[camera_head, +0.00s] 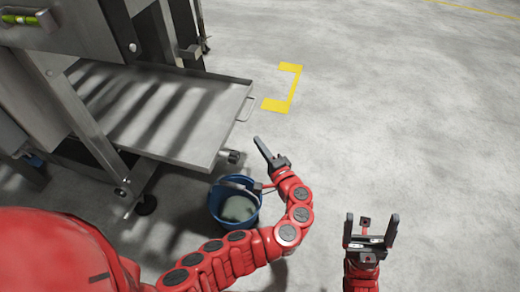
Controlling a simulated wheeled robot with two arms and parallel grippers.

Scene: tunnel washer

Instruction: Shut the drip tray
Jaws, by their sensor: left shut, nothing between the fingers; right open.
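The drip tray (172,110) is a wide, shallow metal tray. It sticks out of the washer's metal frame (75,115) towards the right, with striped shadows across its floor. A small loop handle (246,108) is on its right-hand front edge. My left gripper (258,143) is shut and empty. Its fingertips show just below the handle in the picture, with a gap of floor between them and the handle. My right gripper (371,232) is open and empty, well to the right of the tray over bare floor.
A blue bucket (214,205) with pale contents stands on the floor below the tray's near corner, partly behind my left forearm. A yellow floor marking (293,84) lies beyond the handle. The grey floor to the right is clear.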

